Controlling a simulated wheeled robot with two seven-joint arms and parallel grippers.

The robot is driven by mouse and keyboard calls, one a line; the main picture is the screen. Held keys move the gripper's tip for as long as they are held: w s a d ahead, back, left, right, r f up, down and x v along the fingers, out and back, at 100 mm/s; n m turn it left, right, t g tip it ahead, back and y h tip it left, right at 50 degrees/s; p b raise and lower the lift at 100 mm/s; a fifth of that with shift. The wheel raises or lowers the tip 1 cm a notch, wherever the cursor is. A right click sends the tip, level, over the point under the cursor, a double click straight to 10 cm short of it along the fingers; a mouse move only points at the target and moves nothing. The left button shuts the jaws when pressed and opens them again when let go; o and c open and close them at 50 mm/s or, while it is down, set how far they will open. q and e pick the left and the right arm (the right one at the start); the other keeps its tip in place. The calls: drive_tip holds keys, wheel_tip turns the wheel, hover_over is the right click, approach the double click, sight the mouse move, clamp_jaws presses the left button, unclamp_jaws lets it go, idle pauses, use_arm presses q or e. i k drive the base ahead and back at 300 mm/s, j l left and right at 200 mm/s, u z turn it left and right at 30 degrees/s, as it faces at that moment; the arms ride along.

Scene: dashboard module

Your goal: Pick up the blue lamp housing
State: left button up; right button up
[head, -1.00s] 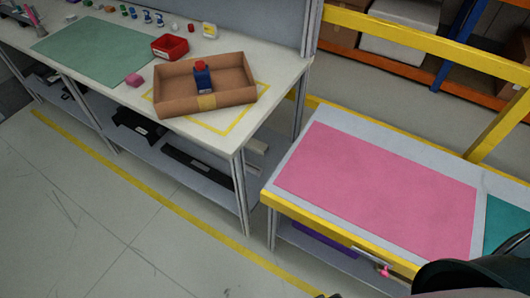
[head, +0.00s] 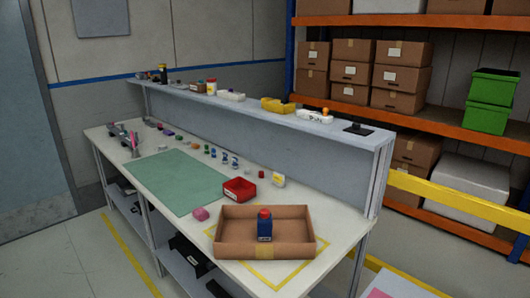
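A blue block-like housing with a red top (head: 264,228) stands upright inside an open cardboard box (head: 296,250) at the front right end of the long workbench. Its front carries a small pale label. Several much smaller blue and green pieces (head: 225,159) stand in a row further back on the bench; they are too small to make out well. Neither of my grippers shows in the head view.
A red bin (head: 239,190), a yellow-white item (head: 278,180) and a pink block (head: 201,214) sit near the box. A green mat (head: 175,181) lies bare on the bench. A raised shelf (head: 260,116) runs along the back. Yellow tape surrounds the box.

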sight(264, 227)
drive_tip(key=j+z, duration=0.1)
drive_tip(key=z, duration=0.55)
drive_tip(key=j+z, duration=0.35)
drive_tip(key=j, duration=0.2)
drive_tip(key=j+z, duration=0.3)
drive_tip(key=j, duration=0.2)
drive_tip(key=k+j, duration=0.1)
drive_tip(key=j, duration=0.5)
drive_tip(key=j+z, duration=0.15)
drive_tip(key=j, duration=0.5)
drive_tip(key=k, duration=0.05)
